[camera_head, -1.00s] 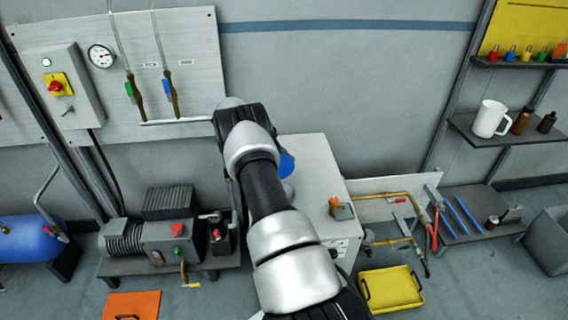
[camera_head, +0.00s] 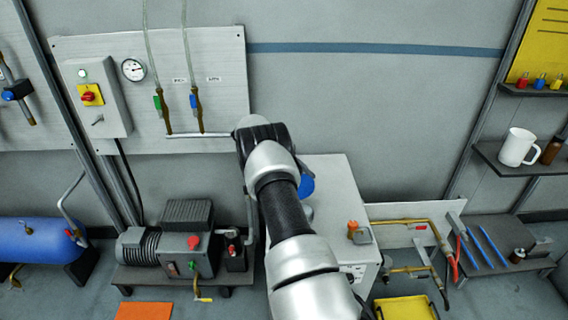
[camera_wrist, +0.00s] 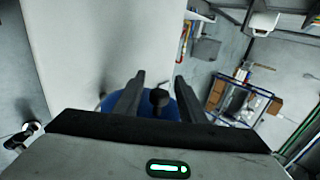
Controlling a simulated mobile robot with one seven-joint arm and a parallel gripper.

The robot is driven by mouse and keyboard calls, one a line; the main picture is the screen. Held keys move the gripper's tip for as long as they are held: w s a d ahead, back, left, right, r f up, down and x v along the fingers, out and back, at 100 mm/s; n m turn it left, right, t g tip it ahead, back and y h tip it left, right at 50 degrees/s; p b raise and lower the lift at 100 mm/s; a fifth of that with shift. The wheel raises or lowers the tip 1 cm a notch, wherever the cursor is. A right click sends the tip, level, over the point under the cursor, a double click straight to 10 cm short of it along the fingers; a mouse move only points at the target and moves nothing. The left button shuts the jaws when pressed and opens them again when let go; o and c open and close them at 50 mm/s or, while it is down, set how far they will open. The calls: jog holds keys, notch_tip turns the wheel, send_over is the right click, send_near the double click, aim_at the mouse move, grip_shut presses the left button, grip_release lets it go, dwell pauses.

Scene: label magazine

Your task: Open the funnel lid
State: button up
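The funnel lid (camera_head: 306,186) shows in the head view as a blue round shape on top of the white cabinet (camera_head: 335,205), partly hidden by my arm. In the wrist view, the blue lid (camera_wrist: 171,110) lies just beyond my gripper (camera_wrist: 159,78), with a dark knob (camera_wrist: 158,97) on it. The knob appears between my two dark fingers, which are apart. I cannot tell how near the fingers are to the knob in depth. The lid looks closed, but its rim and hinge are hidden. In the head view my gripper is hidden behind my arm.
An orange-handled valve (camera_head: 353,228) sits on the cabinet's right part. A motor pump (camera_head: 180,245) stands to the left. A wall panel (camera_head: 100,50) with hoses is behind. A shelf with a white mug (camera_head: 517,147) and a yellow tray (camera_head: 405,308) are to the right.

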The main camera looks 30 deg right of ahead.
jog(key=v, duration=1.6)
jog(key=shift+s+f, duration=0.1)
